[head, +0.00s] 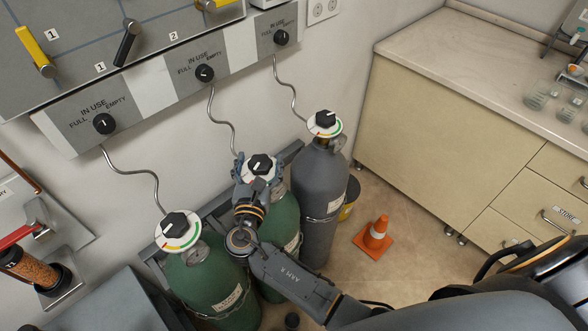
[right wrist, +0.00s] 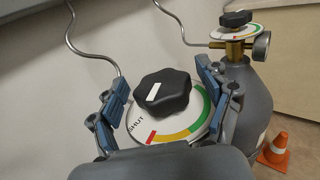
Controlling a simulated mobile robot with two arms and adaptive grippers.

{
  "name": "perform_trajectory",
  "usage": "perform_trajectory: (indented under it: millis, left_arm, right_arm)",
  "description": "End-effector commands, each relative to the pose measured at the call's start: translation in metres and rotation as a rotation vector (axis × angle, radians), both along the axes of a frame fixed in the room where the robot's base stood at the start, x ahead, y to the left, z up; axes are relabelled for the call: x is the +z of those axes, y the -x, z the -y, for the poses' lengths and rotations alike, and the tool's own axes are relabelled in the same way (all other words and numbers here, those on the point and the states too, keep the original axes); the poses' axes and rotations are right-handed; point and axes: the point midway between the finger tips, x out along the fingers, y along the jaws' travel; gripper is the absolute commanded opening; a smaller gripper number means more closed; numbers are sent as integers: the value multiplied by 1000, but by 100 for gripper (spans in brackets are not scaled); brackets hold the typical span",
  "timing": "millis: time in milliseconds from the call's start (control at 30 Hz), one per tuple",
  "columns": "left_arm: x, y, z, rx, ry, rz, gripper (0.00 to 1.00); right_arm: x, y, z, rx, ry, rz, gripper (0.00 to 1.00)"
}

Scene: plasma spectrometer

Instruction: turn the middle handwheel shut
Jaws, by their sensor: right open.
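The middle handwheel (head: 261,162) is a black lobed knob with a white mark, on top of the middle green cylinder (head: 283,213). In the right wrist view the handwheel (right wrist: 165,92) sits over a white dial (right wrist: 187,132) with red, yellow and green bands and the word SHUT by the red end. My right gripper (head: 258,169) is open around the handwheel. In the right wrist view its blue-grey fingers (right wrist: 162,97) stand on either side of the knob, with visible gaps. My left gripper is not in view.
A left handwheel (head: 175,224) tops another green cylinder, and a right handwheel (head: 325,118) tops a grey cylinder (head: 320,185). Thin pipes rise to a wall panel (head: 150,90) with gauge knobs. An orange cone (head: 375,235) stands on the floor before a cabinet (head: 440,140).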

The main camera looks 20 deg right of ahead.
Motion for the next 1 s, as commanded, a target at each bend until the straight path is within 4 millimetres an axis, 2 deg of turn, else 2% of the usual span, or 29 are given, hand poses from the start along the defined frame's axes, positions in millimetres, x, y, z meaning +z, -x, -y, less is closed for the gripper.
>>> perform_trajectory:
  millis: [33, 200, 367, 533, 700, 1000]
  left_arm:
    - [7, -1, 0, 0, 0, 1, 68]
    - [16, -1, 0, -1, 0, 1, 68]
    - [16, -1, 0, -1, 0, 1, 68]
    - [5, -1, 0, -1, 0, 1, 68]
    - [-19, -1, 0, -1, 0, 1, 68]
    - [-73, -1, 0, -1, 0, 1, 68]
  right_arm:
    - [3, 1, 3, 47, 7, 0, 78]
    - [3, 1, 3, 248, 8, -1, 78]
    - [1, 1, 2, 435, 8, -1, 78]
    - [-2, 0, 2, 627, 9, -1, 78]
    - [-6, 0, 1, 815, 11, -1, 78]
    - [-9, 0, 0, 1088, 5, 0, 78]
